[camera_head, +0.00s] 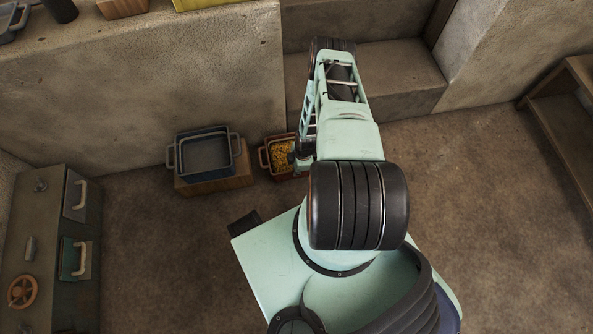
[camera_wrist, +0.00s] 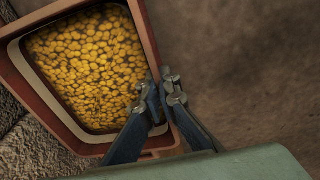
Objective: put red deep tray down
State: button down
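The red deep tray (camera_head: 265,158) is red-brown with a pale inner lining and is filled with small yellow pieces. In the head view it is by the wall, low near the floor, partly hidden by my arm. I cannot tell whether its base touches the floor. In the wrist view the tray (camera_wrist: 147,38) fills the upper left and looks tilted. My gripper (camera_wrist: 162,88) has its fingers on either side of the tray's right wall, closed on the rim. In the head view my gripper is mostly hidden behind the arm.
A dark blue-grey tray (camera_head: 206,152) sits on a wooden block (camera_head: 215,184) just left of the red tray. A cabinet with handles (camera_head: 50,240) stands at far left. A stone wall (camera_head: 130,90) runs behind. The floor (camera_head: 470,180) at right is clear.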

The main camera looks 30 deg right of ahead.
jog(key=shift+w+f, duration=0.1)
jog(key=shift+f, duration=0.05)
jog(key=c, duration=2.2)
grip_release()
jog(key=shift+o, duration=0.2)
notch_tip(320, 180, up, 12)
jog(key=s+d+p, duration=0.1)
jog(key=p, duration=0.3)
jog(key=shift+s, duration=0.15)
jog(key=shift+d, duration=0.1)
